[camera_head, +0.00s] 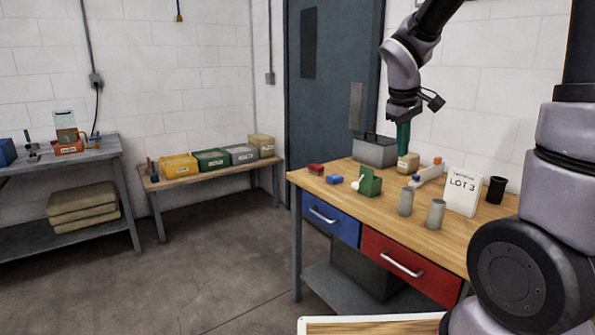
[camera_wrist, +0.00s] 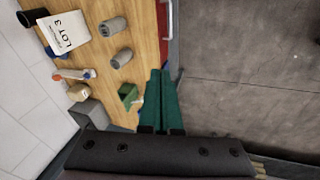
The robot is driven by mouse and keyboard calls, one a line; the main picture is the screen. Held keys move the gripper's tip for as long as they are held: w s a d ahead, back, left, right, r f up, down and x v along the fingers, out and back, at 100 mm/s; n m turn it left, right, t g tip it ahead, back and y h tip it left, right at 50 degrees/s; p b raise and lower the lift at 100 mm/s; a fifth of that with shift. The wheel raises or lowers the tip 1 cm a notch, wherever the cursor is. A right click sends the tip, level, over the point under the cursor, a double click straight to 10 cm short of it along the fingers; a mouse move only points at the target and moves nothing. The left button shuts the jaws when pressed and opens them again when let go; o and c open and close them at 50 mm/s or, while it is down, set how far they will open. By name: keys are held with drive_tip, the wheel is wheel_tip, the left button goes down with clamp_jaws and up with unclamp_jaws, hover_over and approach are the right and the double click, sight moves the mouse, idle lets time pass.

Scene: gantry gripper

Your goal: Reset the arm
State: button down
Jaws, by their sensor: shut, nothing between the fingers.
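My gripper (camera_head: 403,143) hangs from my arm above the back left part of the wooden workbench (camera_head: 465,237), its green fingers pointing down. In the wrist view the two green fingers (camera_wrist: 164,78) lie side by side, shut with nothing between them. The fingers look clear of the things on the bench. A green block-like holder (camera_head: 370,182) with a white ball-ended piece stands on the bench near the gripper and also shows in the wrist view (camera_wrist: 128,92).
A low bench (camera_head: 210,176) with bins stands left. The floor (camera_head: 215,240) between is clear.

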drive_tip(key=s+r+m+t+y, duration=0.2)
drive_tip(key=s+r+m, duration=0.2)
drive_tip(key=s, duration=0.4)
drive_tip(key=s+a+r+m+t+y, duration=0.1)
drive_tip(key=s+r+m+t+y, duration=0.1)
drive_tip(key=s+r+m, duration=0.3)
drive_tip(key=s+r, duration=0.2)
drive_tip(key=s, duration=0.2)
drive_tip(key=shift+a+m, duration=0.25)
drive_tip(key=shift+m, duration=0.05)
drive_tip(key=shift+r, duration=0.1)
